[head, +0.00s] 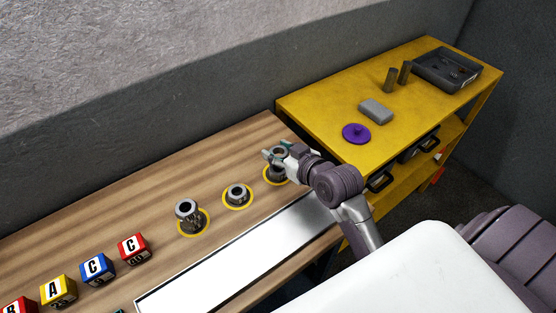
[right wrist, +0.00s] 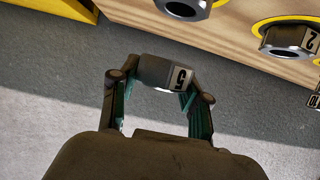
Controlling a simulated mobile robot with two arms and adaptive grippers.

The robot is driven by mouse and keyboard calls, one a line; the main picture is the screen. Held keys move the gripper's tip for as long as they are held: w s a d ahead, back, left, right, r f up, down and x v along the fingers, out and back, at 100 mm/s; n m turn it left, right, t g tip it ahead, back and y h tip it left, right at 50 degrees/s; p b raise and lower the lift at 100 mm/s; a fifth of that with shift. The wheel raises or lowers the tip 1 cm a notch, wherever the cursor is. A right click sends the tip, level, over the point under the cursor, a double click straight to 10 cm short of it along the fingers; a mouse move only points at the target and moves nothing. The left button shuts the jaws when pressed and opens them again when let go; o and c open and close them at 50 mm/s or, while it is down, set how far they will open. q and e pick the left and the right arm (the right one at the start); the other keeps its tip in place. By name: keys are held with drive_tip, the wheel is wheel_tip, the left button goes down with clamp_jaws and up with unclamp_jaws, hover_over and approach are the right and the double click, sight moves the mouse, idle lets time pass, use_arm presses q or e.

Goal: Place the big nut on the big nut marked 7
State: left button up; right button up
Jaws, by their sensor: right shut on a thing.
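My right gripper (head: 273,155) is shut on a big dark metal nut (head: 279,151), held above the wooden bench's far right end. In the right wrist view the held nut (right wrist: 167,73) sits between the fingertips, with a label that reads like 5. Below it a nut (head: 272,176) stands on a yellow ring, partly hidden by the gripper. A second nut (head: 237,191) stands on the middle ring, and a taller nut stack (head: 187,212) on the left ring. One bench nut (right wrist: 288,38) shows a 2. No 7 is readable. A teal tip, perhaps my left gripper (head: 119,311), shows at the bottom edge.
Lettered cubes (head: 97,267) line the bench's front left. A shiny metal strip (head: 225,258) runs along its front. The yellow shelf unit (head: 320,105) at right carries a purple lidlike disc (head: 356,134), a grey block (head: 376,111), two dark cylinders (head: 391,80) and a dark tray (head: 421,68).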

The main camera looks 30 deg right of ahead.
sight(278, 168)
drive_tip(key=shift+w+f, duration=0.15)
drive_tip(key=shift+f, duration=0.15)
wheel_tip(278, 168, down, 3)
drive_tip(key=shift+f, duration=0.3)
drive_tip(key=shift+f, duration=0.15)
drive_tip(key=o, duration=1.3)
drive_tip(key=b+v, duration=0.1)
drive_tip(key=v, duration=1.1)
